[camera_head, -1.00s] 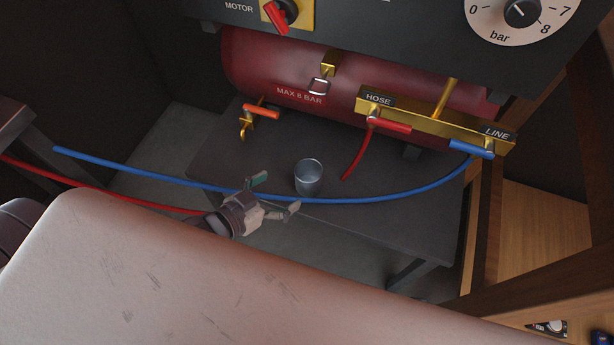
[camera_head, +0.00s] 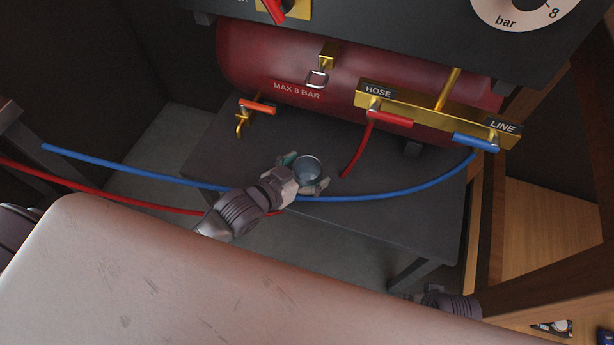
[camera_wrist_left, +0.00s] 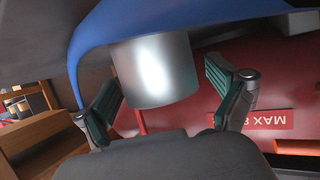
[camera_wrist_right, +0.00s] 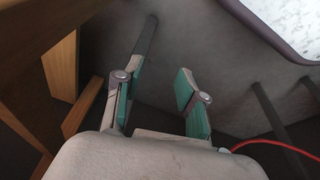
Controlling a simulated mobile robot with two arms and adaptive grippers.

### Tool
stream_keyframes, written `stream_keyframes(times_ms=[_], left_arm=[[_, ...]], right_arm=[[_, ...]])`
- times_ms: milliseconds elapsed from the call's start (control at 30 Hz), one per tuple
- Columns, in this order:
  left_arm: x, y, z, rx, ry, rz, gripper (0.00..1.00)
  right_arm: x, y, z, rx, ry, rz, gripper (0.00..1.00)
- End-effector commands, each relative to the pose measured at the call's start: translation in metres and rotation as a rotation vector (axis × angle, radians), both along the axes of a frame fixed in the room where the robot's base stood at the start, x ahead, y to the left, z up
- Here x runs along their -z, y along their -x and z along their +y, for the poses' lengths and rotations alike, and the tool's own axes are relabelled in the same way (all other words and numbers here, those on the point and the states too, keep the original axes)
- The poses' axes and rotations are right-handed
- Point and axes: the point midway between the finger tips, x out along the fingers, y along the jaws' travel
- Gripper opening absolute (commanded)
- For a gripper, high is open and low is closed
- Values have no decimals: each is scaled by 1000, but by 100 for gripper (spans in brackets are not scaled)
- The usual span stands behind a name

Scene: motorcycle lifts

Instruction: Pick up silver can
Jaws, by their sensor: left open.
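The silver can (camera_head: 308,168) is a small open-topped metal cup standing upright on the dark bench. My left gripper (camera_head: 304,176) is open, with one finger on each side of the can. In the left wrist view the can (camera_wrist_left: 155,70) shows between the two green-padded fingers of the left gripper (camera_wrist_left: 168,92), with a visible gap on the finger at the right. Contact on the other side cannot be told. My right gripper is open and empty in the right wrist view (camera_wrist_right: 158,92), away from the can.
A blue hose (camera_head: 400,190) runs across the bench front, close to the can and my left gripper. A red hose (camera_head: 357,150) hangs behind it. The red tank (camera_head: 260,60) and brass valve bar (camera_head: 436,113) stand at the back. A large pale surface (camera_head: 200,290) fills the foreground.

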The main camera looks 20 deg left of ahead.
Motion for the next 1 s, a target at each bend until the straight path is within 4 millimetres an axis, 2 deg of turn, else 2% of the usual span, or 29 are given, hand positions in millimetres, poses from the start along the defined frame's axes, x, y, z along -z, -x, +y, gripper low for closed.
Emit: stream_keyframes(times_ms=[67,467,867,1000], left_arm=[[0,0,0,0,0,0,95],[0,0,0,0,0,-1,28],[-8,0,0,0,1,-3,28],[-20,0,0,0,0,-3,28]], right_arm=[[0,0,0,0,0,0,40],[0,0,0,0,0,0,40],[0,0,0,0,-2,-4,40],[20,3,0,-2,1,14,40]])
